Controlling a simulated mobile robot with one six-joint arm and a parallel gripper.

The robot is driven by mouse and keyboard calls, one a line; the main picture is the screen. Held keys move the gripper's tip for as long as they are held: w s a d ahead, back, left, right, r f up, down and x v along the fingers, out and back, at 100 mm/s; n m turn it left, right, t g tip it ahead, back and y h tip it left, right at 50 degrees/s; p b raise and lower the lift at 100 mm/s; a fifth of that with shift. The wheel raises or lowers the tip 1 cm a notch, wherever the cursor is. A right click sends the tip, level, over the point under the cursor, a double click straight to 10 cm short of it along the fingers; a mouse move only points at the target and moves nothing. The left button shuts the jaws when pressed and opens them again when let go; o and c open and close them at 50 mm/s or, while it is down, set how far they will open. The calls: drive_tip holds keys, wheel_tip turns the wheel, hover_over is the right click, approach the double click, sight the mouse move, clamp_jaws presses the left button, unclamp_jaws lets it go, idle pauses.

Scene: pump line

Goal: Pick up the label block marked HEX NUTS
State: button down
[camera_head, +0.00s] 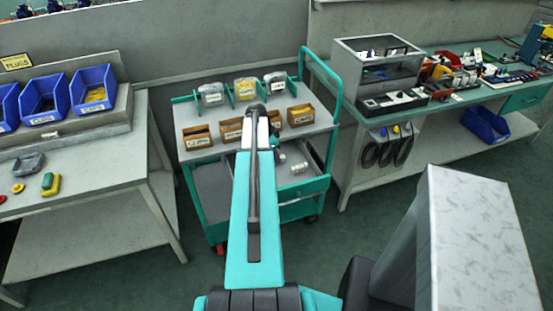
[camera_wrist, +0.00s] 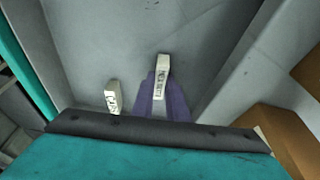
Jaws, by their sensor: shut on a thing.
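In the wrist view, my gripper (camera_wrist: 162,92) has its purple fingers shut on a small white label block (camera_wrist: 162,64). The block stands out past the fingertips; its dark lettering is blurred but looks like HEX NUTS. A second white label block (camera_wrist: 112,97) lies to its left, apart from the fingers, its lettering not clearly readable. Both show against a grey tray surface (camera_wrist: 105,40). I cannot tell whether the held block still touches it. In the head view, my arm hides most of the gripper, and a white block (camera_head: 299,168) lies in the cart's open drawer.
The teal cart (camera_head: 318,187) carries several small brown bins (camera_head: 300,116) and clear bags on its top. A bench with blue bins (camera_head: 92,88) stands left; a workbench with a grey case (camera_head: 375,65) stands right. Dark floor (camera_head: 160,268) lies between left bench and cart.

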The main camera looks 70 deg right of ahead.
drive_tip(key=shift+r, duration=0.15)
drive_tip(key=shift+r+b, duration=0.7)
drive_tip(key=shift+r, duration=0.7)
drive_tip(key=w+a+b, duration=0.1)
drive_tip(key=a, duration=0.3)
drive_tip(key=w+a+r+b, duration=0.1)
drive_tip(key=w+a, duration=0.1)
drive_tip(key=a, duration=0.3)
drive_tip(key=w+a+b, duration=0.1)
drive_tip(key=a, duration=0.3)
drive_tip(key=shift+w+a+r, duration=0.25)
drive_tip(key=shift+w+r, duration=0.05)
drive_tip(key=shift+w+a+r+b, duration=0.1)
drive_tip(key=shift+w+a+b, duration=0.1)
drive_tip(key=shift+a, duration=0.25)
drive_tip(key=shift+w+a+r+b, duration=0.1)
drive_tip(key=shift+w+a+b, duration=0.1)
drive_tip(key=shift+a, duration=0.2)
